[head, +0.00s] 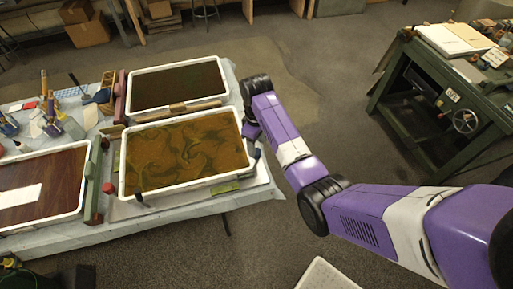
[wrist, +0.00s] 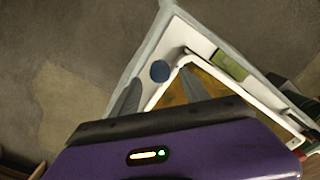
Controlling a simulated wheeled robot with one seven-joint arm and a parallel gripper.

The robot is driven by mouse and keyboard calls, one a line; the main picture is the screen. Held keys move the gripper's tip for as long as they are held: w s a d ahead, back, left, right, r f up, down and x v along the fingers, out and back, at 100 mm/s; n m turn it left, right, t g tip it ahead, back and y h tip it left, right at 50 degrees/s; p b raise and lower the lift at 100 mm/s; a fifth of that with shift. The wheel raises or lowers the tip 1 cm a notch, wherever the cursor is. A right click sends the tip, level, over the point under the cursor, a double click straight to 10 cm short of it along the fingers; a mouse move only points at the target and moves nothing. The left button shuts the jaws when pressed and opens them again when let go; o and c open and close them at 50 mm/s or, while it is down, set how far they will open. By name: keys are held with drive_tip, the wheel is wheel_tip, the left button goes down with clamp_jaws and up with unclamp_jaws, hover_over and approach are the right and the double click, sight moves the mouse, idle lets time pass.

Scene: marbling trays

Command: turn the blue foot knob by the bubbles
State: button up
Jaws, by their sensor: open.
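The blue foot knob (wrist: 160,70) is a round disc on the pale board beside a corner of the white-rimmed tray in the wrist view. A dark knob (head: 256,154) at the right end of the orange marbled tray (head: 124,170) in the head view looks like the same one. A green bubble level (wrist: 231,65) lies on the board near the knob; a green strip also shows in the head view (head: 225,188). My gripper (wrist: 160,77) is open over the knob, its grey fingers to either side. I cannot tell whether they touch it.
A dark tray (head: 129,95) stands behind the orange one, and a brown tray (head: 82,190) stands at left. A red knob (head: 108,187) is at the board's left. Open floor (head: 290,60) lies right of the table; a green press bench (head: 440,75) stands farther right.

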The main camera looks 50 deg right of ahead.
sight(257, 151)
drive_tip(key=shift+f, duration=1.65)
clamp_jaws()
drive_tip(key=shift+m, duration=0.3)
